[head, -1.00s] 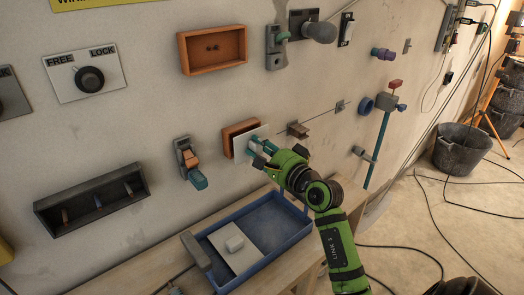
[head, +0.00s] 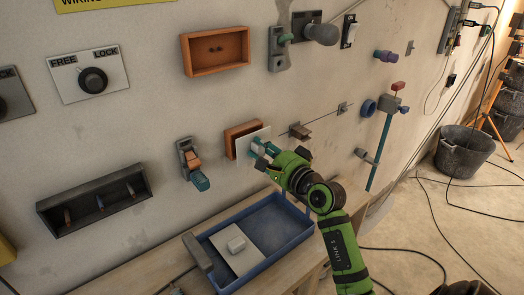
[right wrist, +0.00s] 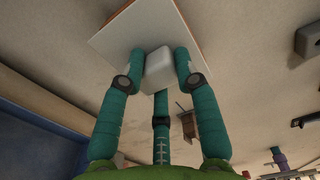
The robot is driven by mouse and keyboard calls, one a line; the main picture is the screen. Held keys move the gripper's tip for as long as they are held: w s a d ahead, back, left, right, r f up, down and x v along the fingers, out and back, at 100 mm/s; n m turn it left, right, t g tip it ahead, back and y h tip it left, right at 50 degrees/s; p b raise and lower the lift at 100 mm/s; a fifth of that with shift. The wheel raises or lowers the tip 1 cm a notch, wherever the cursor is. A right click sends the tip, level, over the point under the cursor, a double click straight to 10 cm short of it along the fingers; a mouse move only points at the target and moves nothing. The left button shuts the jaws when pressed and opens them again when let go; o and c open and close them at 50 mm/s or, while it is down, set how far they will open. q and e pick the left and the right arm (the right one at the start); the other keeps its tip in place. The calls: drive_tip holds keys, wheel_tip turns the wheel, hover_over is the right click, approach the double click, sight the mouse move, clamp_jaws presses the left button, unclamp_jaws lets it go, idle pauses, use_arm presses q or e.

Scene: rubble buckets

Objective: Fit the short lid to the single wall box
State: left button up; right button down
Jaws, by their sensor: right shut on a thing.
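The single wall box (head: 229,143) is the small orange box on the wall, mostly hidden behind the short lid (head: 243,147). The lid is a pale plate with a block knob. It stands about upright in front of the box, offset to the right, with the box's left and top edges showing. Whether it touches the box I cannot tell. My right gripper (head: 262,147) is shut on the lid's knob; in the right wrist view the teal fingers clasp the knob (right wrist: 158,70), and the lid (right wrist: 125,30) lies beyond it. My left gripper is not in view.
A larger orange box (head: 215,70) is above. A teal-handled latch (head: 193,165) sits left and a small bracket (head: 299,131) right. Below, a blue tray (head: 285,243) on the bench holds another pale lid (head: 228,254). A dark wall tray (head: 90,220) is lower left.

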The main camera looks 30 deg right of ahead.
drive_tip(key=shift+w, duration=0.15)
drive_tip(key=shift+w+a, duration=0.1)
drive_tip(key=shift+w, duration=0.9)
drive_tip(key=shift+w, duration=0.15)
drive_tip(key=c, duration=0.8)
unclamp_jaws()
drive_tip(key=shift+c, duration=0.2)
drive_tip(key=s, duration=1.2)
drive_tip(key=shift+d, duration=0.45)
